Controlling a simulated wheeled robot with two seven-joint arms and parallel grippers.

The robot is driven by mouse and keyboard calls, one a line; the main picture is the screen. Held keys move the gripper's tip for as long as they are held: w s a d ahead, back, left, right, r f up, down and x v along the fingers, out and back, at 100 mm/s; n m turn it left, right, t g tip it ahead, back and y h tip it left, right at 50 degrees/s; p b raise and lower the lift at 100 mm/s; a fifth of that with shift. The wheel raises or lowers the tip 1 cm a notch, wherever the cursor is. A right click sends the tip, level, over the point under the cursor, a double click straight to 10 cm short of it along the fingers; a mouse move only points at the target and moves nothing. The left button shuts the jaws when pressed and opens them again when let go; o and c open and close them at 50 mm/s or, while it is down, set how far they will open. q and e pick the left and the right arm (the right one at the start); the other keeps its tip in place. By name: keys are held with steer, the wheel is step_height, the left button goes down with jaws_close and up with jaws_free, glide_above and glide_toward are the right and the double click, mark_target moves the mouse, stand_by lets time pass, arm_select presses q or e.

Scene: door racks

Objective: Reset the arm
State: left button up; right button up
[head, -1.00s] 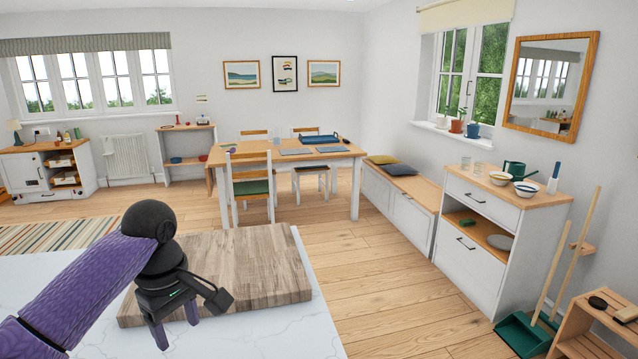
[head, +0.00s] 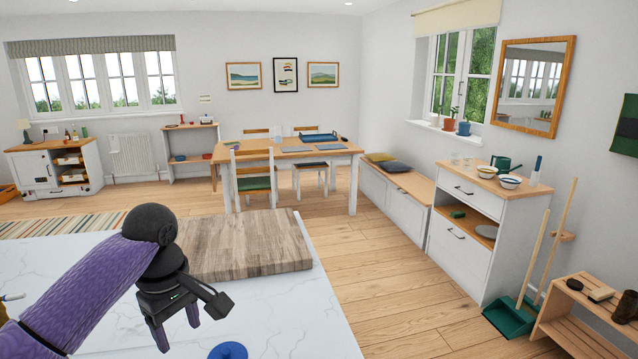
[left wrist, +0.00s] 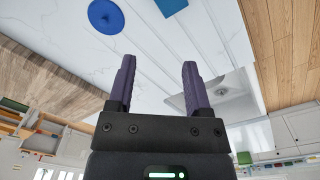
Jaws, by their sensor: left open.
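My left arm comes in from the left in the head view, in a purple sleeve. Its gripper (head: 178,333) hangs fingers down over the white marble counter (head: 300,330), in front of the wooden board (head: 245,245). The left wrist view shows its two purple fingers (left wrist: 158,90) apart with nothing between them. A round blue item (head: 228,351) lies on the counter to the right of the gripper, and also shows in the left wrist view (left wrist: 105,16). My right gripper does not show.
A dining table (head: 270,152) with chairs stands across the room. A white cabinet (head: 463,250) with bowls and a watering can stands at the right, beside a green dustpan (head: 510,318). In the left wrist view a sink (left wrist: 215,92) is set in the counter. The wood floor between is clear.

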arm_select(q)
steer(key=s+d+f+m+t+h, duration=0.1)
steer(key=s+d+f+m, duration=0.4)
steer(key=f, duration=0.3)
steer(key=s+d+f+m+h, duration=0.1)
steer(key=s+d+f+m, duration=0.4)
steer(key=f, duration=0.2)
steer(key=s+a+f+m+t+y, duration=0.1)
steer(key=s+a+m, duration=0.1)
steer(key=s, duration=0.6)
steer(key=s+a+f+m+t+y, duration=0.1)
steer(key=s+a+m, duration=0.1)
steer(key=s, duration=0.5)
step_height(320, 180, down, 22)
steer(key=s+g+b, duration=0.1)
steer(key=s+b, duration=0.1)
steer(key=b, duration=0.3)
steer(key=s+a+f+g+b, duration=0.1)
steer(key=s+a+f+b, duration=0.2)
steer(key=s+f, duration=1.1)
step_height(320, 180, down, 3)
steer(key=shift+r+g+b, duration=0.1)
steer(key=shift+g+b, duration=0.3)
steer(key=shift+b, duration=0.6)
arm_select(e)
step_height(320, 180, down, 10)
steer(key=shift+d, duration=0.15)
